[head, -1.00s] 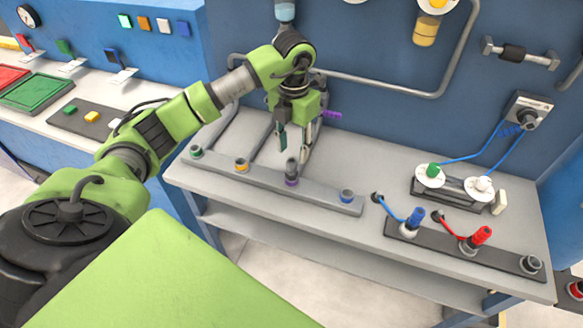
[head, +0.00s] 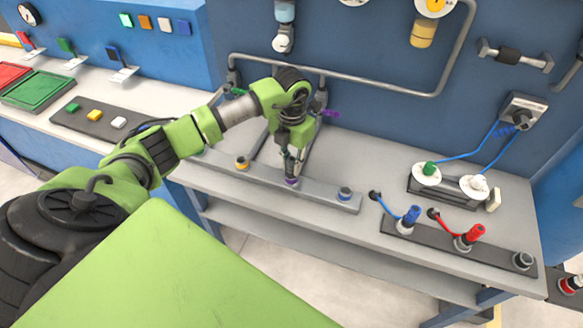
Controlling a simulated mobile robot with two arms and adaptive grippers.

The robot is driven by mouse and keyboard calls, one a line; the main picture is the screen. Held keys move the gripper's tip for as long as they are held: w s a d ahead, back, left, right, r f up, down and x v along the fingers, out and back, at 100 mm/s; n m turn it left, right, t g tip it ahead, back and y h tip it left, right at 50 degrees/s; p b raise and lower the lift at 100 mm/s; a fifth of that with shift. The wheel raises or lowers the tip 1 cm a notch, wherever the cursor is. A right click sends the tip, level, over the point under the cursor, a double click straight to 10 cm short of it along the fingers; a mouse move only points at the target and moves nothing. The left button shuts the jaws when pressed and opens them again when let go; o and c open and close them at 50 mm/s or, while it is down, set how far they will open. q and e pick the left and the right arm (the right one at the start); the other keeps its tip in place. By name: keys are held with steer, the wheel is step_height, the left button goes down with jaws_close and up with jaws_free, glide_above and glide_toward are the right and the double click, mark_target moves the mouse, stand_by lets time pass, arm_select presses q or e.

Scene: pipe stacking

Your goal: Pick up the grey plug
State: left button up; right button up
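The grey plug (head: 291,175) stands in the purple-ringed hole of the long grey bar (head: 325,197) at the front of the workbench. My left gripper (head: 292,166) points down right at this plug, and its fingers hide most of it. I cannot tell whether the fingers are closed on the plug or only around it. My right gripper is not in view.
The bar has a yellow-ringed hole (head: 242,163) and a blue-ringed hole (head: 345,193). To the right stand a blue plug (head: 411,214) and a red plug (head: 474,233) with cables. A grey pipe (head: 385,86) runs along the wall behind my gripper.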

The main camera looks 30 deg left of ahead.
arm_select(q)
steer(key=shift+r, duration=0.1)
jaws_close()
steer(key=shift+w+a+r+b, duration=0.1)
steer(key=shift+r+b, duration=0.45)
steer(key=shift+b, duration=0.05)
steer(key=s+d+r+b, duration=0.3)
steer(key=s+d+r, duration=0.6)
steer(key=s+r, duration=0.2)
steer(key=shift+s+r+b, duration=0.15)
steer(key=shift+r+b, duration=0.15)
steer(key=shift+r, duration=0.1)
steer(key=shift+a, duration=0.1)
step_height(320, 180, up, 8)
steer(key=p, duration=0.6)
steer(key=shift+p, duration=0.3)
steer(key=shift+f, duration=0.1)
